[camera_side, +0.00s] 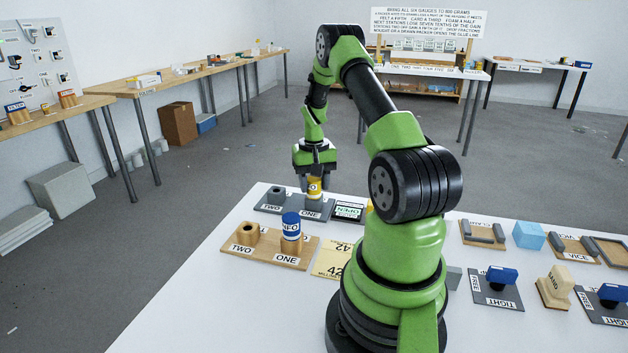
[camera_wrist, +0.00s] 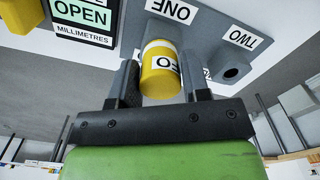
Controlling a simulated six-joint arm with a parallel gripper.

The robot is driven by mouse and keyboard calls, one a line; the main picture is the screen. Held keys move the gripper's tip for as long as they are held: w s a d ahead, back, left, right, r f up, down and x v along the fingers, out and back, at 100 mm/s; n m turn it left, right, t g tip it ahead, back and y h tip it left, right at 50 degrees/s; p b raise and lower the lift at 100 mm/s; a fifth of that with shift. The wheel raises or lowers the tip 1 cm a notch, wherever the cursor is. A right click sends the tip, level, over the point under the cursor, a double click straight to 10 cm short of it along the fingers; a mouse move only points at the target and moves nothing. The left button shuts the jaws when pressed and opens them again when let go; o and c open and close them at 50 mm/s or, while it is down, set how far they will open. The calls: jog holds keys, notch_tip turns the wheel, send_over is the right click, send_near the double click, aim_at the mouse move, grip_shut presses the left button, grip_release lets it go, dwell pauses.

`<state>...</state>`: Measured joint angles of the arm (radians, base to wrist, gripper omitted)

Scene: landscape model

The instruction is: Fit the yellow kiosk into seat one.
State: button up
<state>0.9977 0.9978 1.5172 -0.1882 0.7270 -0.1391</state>
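The yellow kiosk (camera_side: 315,188) is a short upright cylinder with a white label band, at seat one of the grey block (camera_side: 268,207). In the wrist view the kiosk (camera_wrist: 160,72) lies between the two dark fingers of my gripper (camera_wrist: 160,80). My gripper (camera_side: 316,178) points down over seat one in the side view. The kiosk's lower end meets the grey block near the ONE label (camera_wrist: 173,11); how deep it sits is hidden. Seat two (camera_wrist: 231,73) is an empty socket.
A wooden block (camera_side: 270,252) in front holds a blue kiosk (camera_side: 291,228) in its seat one; its seat two is empty. A gauge reading OPEN (camera_side: 348,211) stands right beside the grey block. Clamps and blue-handled parts lie at the table's right.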

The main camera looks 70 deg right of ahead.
aim_at(314, 180)
jog(key=o, duration=0.3)
jog(key=shift+o, duration=0.2)
notch_tip(314, 180, up, 10)
dwell(0.3)
dwell(0.6)
